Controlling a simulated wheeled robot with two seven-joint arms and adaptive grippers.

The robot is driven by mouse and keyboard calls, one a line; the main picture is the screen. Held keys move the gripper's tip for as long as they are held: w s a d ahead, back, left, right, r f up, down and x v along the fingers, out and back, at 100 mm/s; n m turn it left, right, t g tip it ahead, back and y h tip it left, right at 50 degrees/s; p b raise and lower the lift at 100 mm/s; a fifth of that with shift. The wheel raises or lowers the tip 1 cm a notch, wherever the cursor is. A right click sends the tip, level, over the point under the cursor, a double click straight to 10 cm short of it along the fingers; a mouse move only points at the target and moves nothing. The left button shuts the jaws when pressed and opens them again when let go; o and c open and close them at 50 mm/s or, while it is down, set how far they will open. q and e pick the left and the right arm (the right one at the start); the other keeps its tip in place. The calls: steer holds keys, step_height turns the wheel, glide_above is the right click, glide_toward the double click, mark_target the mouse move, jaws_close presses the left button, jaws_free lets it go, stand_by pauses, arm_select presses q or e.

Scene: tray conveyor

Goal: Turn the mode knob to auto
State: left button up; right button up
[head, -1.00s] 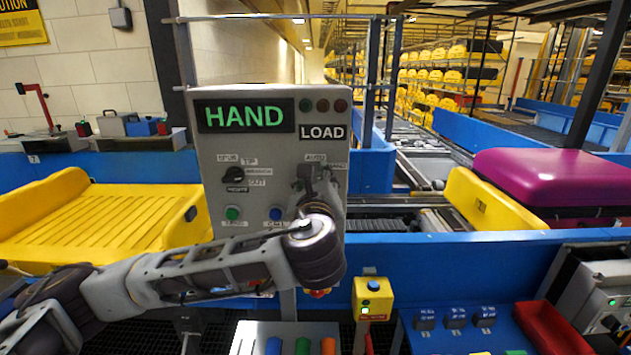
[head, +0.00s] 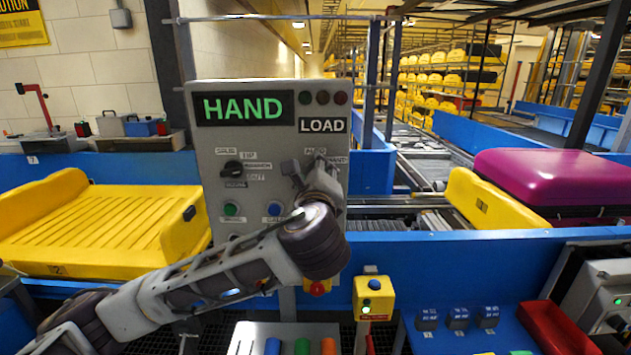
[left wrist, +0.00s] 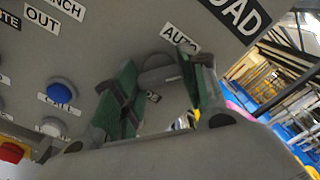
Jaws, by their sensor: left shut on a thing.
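The grey control panel (head: 262,190) faces me, and its screen (head: 245,108) reads HAND in green. My left gripper (head: 303,172) is at the panel's upper right, below the LOAD sign and beside the AUTO label. Its body hides the mode knob in the head view. In the left wrist view, the green-padded fingers of my left gripper (left wrist: 162,88) stand on both sides of a grey rounded knob (left wrist: 158,72), below the AUTO label (left wrist: 180,38). The gripper is shut on this mode knob. The knob's exact pointing direction is hard to tell. My right gripper is not in view.
A black selector knob (head: 232,168) sits left on the panel, above a green button (head: 231,208) and a blue button (head: 274,210). A red button (head: 318,288) is under my forearm. A yellow button box (head: 373,298) stands at the lower right.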

arm_select(q)
steer(key=shift+f+n+b, duration=0.1)
steer(key=shift+n+b, duration=1.2)
steer(key=shift+n, duration=2.6)
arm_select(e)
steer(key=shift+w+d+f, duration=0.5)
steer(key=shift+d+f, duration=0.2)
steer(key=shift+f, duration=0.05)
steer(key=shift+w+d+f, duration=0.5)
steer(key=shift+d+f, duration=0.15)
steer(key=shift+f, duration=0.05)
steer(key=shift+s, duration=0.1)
